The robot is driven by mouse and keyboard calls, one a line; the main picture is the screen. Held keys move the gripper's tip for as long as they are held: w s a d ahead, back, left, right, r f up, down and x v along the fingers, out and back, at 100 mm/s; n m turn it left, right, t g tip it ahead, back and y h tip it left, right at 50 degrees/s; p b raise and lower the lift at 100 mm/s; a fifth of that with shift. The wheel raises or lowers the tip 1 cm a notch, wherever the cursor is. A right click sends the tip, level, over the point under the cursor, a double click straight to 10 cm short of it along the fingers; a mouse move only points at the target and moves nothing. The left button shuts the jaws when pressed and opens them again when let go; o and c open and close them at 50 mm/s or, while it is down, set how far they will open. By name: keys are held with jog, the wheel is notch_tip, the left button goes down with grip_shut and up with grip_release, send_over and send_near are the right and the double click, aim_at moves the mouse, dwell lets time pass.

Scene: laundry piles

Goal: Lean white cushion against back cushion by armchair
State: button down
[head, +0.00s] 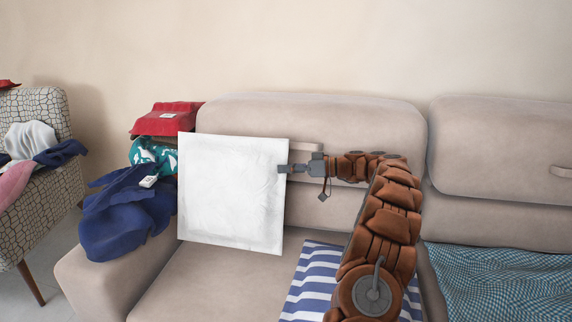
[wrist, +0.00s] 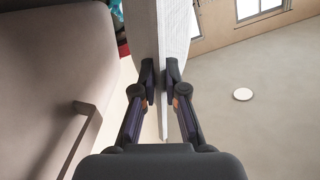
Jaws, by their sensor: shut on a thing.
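The white cushion (head: 232,193) is square and stands upright in the head view, above the left seat of the sofa. My gripper (head: 284,169) is shut on its right edge. In the wrist view the white cushion (wrist: 176,40) is seen edge-on between the two fingers of my gripper (wrist: 160,78). The beige back cushion (head: 310,115) is behind it, and in the wrist view the back cushion (wrist: 55,70) is at the left, with a gap between the two. The patterned armchair (head: 45,110) stands at the far left. The cushion's lower edge seems clear of the seat, but I cannot tell surely.
Red, teal and navy clothes (head: 125,215) are piled on the sofa's left arm, close to the cushion's left edge. A blue-and-white striped cloth (head: 310,282) lies on the seat below my arm. A teal checked cloth (head: 500,285) covers the right seat. Clothes lie on the armchair.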

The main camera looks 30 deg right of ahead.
notch_tip(320, 180, down, 7)
jog(key=w+d+p, duration=0.2)
jog(key=p, duration=0.1)
jog(key=shift+w+d+r+m, duration=0.15)
jog(key=shift+w+d+m, duration=0.15)
dwell(0.3)
jog(key=c, duration=1.2)
grip_release()
jog(key=shift+o, duration=0.2)
jog(key=v, duration=1.2)
